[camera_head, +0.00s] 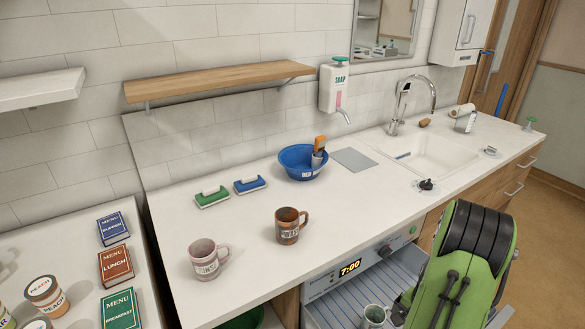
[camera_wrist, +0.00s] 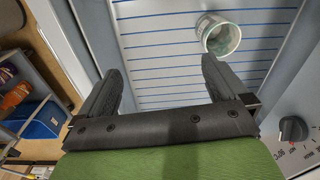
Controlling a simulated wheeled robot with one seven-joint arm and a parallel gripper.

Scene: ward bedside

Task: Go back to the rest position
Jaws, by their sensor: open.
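My gripper (camera_wrist: 160,85) shows in the wrist view with its two dark fingers apart and nothing between them. It is above a grey slatted rack with blue lines (camera_wrist: 155,64). A pale mug (camera_wrist: 221,36) with a greenish inside lies on or in the rack, beyond the right finger and apart from it. In the head view the same mug (camera_head: 374,316) shows at the bottom edge, beside my green arm, which hides part of the rack and the gripper's fingers.
The white counter (camera_head: 350,215) bears a pink mug (camera_head: 206,259), a brown mug (camera_head: 288,228), two brushes, a blue bowl (camera_head: 298,172) and a sink (camera_head: 432,155). The open appliance with a 7:00 display (camera_head: 349,267) sits below its front edge. A wooden shelf (camera_head: 215,82) is on the wall.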

